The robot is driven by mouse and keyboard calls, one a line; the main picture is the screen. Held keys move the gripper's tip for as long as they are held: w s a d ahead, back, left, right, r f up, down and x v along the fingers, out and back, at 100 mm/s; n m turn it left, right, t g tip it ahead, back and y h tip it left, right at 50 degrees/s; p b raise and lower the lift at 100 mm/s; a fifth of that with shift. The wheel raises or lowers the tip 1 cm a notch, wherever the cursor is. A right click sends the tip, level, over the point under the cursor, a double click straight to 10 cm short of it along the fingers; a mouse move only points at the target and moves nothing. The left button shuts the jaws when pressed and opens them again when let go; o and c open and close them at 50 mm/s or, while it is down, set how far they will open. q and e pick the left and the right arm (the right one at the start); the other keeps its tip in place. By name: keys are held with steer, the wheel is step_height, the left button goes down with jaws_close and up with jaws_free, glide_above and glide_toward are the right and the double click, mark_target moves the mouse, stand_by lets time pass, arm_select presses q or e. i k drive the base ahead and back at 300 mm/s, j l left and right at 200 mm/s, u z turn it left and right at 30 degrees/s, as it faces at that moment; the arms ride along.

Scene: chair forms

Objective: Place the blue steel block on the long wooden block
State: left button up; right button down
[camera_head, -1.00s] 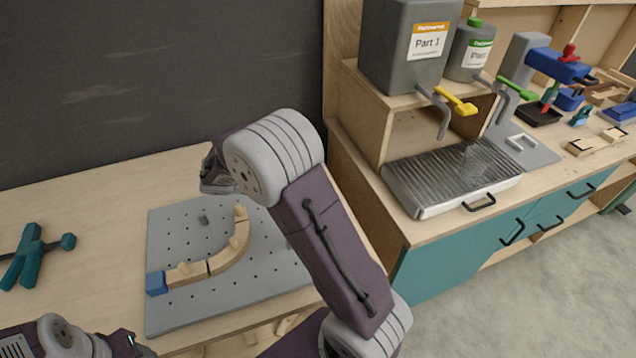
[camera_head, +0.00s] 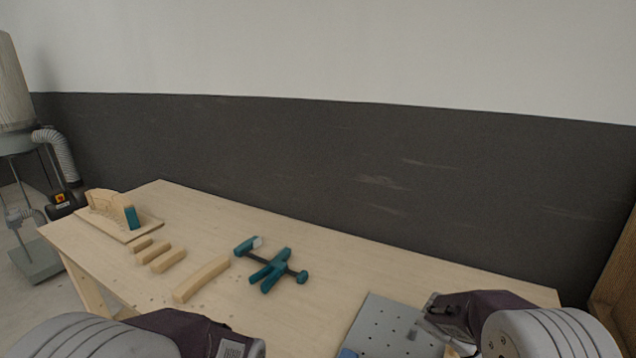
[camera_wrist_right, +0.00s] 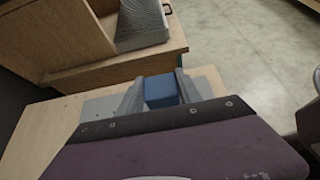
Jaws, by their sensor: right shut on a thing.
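My right gripper (camera_wrist_right: 160,90) is shut on a blue block (camera_wrist_right: 160,88), which shows between its two grey fingers in the right wrist view. In the head view the right gripper (camera_head: 428,318) is at the lower right, over the grey perforated plate (camera_head: 375,320); the held block cannot be made out there. Another blue piece (camera_head: 347,353) shows at the bottom edge on the plate. My left arm is at the lower left; its gripper is out of view.
Several shorter wooden blocks (camera_head: 168,261) lie left of the long one. A teal clamp (camera_head: 270,268) lies mid-table. A wooden form with a curved piece (camera_head: 112,206) stands at the far left. The dark wall (camera_head: 330,165) bounds the back. The table between clamp and plate is clear.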

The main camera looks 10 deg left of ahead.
mark_target(122, 200)
steer(key=k+j+z, duration=0.1)
steer(key=j+z, duration=0.3)
steer(key=j, duration=3.7)
steer(key=i+j, duration=0.15)
steer(key=j, duration=0.3)
steer(key=i+j, duration=0.15)
steer(key=j, duration=0.25)
steer(key=i+j+z, duration=0.1)
steer(key=j, duration=0.35)
steer(key=i+j, duration=0.15)
steer(key=j, duration=0.25)
steer(key=i+j+z, duration=0.1)
steer(key=j, duration=0.35)
